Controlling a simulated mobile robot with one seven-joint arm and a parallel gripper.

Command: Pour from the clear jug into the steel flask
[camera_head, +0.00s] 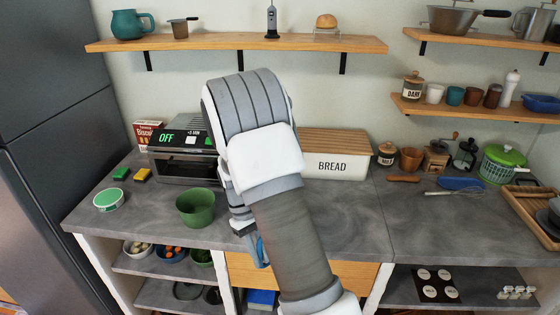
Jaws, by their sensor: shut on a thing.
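My arm comes up from the bottom of the head view, bends over the counter and hides much of its middle. My gripper (244,229) shows only in part, pointing down at the left side of my forearm near the counter's front edge. It is shut on a narrow bluish thing (262,252), of which just a curved strip shows below the jaws. I cannot tell for sure whether this is the clear jug. I cannot make out the steel flask anywhere; my arm may hide it.
A toaster oven (180,167) and a bread box (337,164) stand behind. A wooden shelf (220,43) hangs above.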

